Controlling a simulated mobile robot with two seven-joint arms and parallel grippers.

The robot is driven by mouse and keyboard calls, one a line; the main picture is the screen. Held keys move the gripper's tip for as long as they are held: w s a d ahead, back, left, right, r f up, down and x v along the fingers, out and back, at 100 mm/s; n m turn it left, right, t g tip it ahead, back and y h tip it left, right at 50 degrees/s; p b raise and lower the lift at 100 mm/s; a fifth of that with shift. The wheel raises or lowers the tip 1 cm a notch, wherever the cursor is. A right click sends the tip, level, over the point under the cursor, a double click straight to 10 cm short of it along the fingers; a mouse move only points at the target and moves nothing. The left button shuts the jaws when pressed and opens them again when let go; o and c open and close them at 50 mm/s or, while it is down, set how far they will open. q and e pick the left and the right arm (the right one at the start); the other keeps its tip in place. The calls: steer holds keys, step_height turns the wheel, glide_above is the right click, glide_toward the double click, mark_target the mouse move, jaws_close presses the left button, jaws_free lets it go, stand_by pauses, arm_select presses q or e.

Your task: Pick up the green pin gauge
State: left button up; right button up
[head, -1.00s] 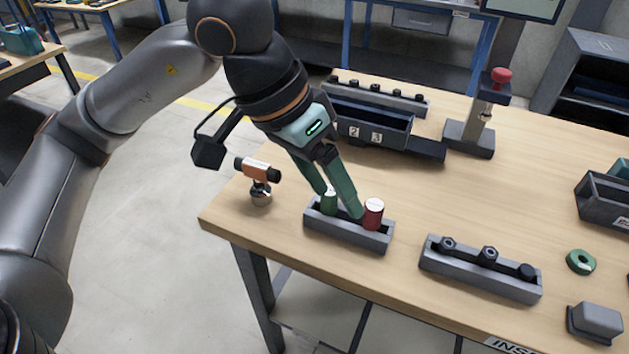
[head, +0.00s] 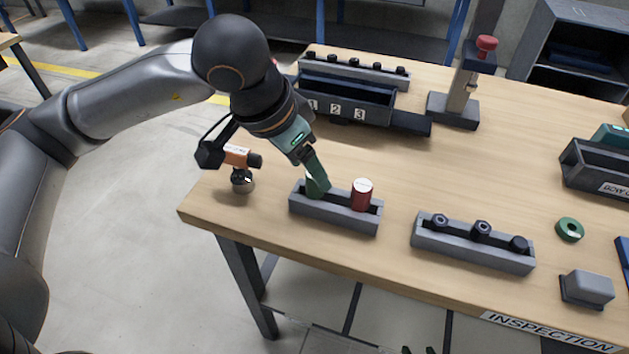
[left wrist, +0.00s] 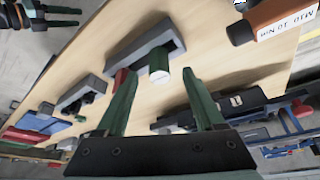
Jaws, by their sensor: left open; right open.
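The green pin gauge (left wrist: 158,62) stands in a grey tray and shows its white top in the left wrist view. In the head view my left gripper's green fingers largely cover it. My left gripper (head: 317,180) is over the left end of the grey tray (head: 333,212). In the left wrist view my left gripper (left wrist: 164,100) is open, with the pin ahead and between its fingers; nothing is held. A red pin gauge (head: 362,194) stands at the tray's right end. My right gripper (head: 419,350) shows only its tips at the bottom edge; it is open and empty.
An orange tool on a stand (head: 238,157) is left of the tray. A holder with several dark parts (head: 470,245) is to the right, with a green ring (head: 570,229) and a grey block (head: 587,288). A numbered bin (head: 345,100) stands behind. Bare tabletop lies between.

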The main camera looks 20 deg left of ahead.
mark_target(315, 188)
arm_select(q)
steer(key=x, duration=0.3)
steer(key=shift+w+d+f, duration=0.15)
steer(key=shift+f, duration=0.1)
jaws_close()
stand_by(0.4)
